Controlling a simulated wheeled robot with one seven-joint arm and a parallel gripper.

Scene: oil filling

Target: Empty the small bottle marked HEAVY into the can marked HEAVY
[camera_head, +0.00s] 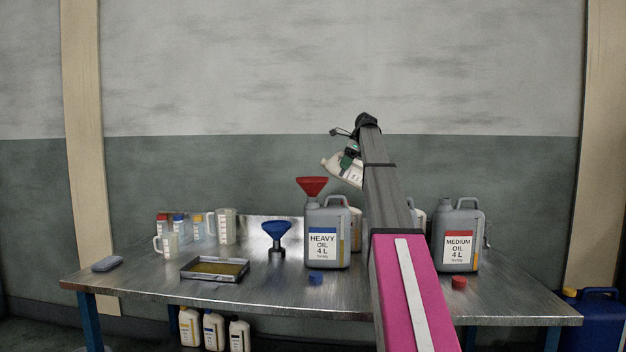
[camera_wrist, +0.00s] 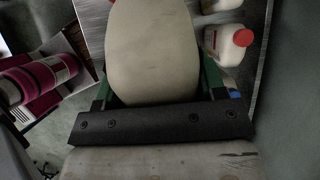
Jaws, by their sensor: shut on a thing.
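The grey can marked HEAVY OIL 4 L (camera_head: 327,232) stands upright on the metal table. A red funnel (camera_head: 312,186) sits in its top. My gripper (camera_head: 352,152) is up and to the right of the funnel, partly hidden by my arm. It is shut on a small white bottle (camera_head: 343,170), which is tilted with its neck toward the left, above and apart from the funnel. I cannot read the bottle's label, and no stream shows. In the wrist view the bottle's pale body (camera_wrist: 150,50) lies between the green fingers (camera_wrist: 155,85).
The grey MEDIUM can (camera_head: 459,236) stands at the right, a red cap (camera_head: 459,282) before it. A blue cap (camera_head: 316,277) lies before the HEAVY can. Left are a blue funnel (camera_head: 276,230), an oily tray (camera_head: 214,280) and several measuring vessels. White bottles (camera_head: 213,331) stand below the table.

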